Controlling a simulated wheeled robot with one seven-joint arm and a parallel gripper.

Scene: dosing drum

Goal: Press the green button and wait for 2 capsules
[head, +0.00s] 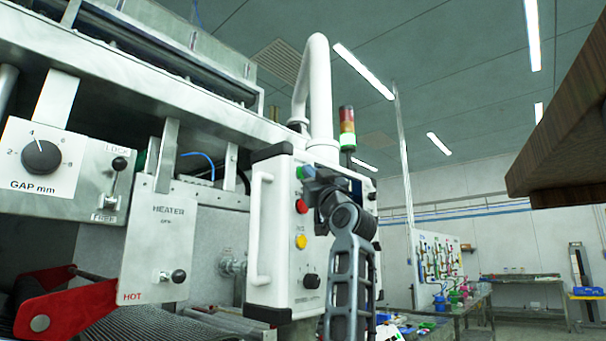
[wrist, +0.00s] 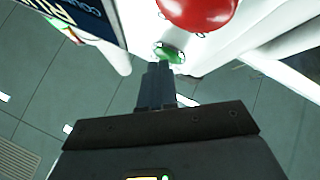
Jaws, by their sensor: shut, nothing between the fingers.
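The green button (head: 308,172) is the top one on the front of a white control box (head: 283,270). In the wrist view the green button (wrist: 168,53) is just beyond the fingertips of my gripper (wrist: 158,70). My gripper is shut and empty, with its fingers together and pointing at the button. In the head view my gripper (head: 316,182) is right at the button and hides part of the box front. I cannot tell whether the fingertips touch the button. No capsules are seen in either view.
A red button (head: 301,206) and a yellow button (head: 301,241) sit below the green one, with a black knob (head: 311,281) lower down. A white handle (head: 259,230) stands out at the box's left. A heater panel (head: 158,240) is farther left. A brown wooden edge (head: 560,130) hangs at upper right.

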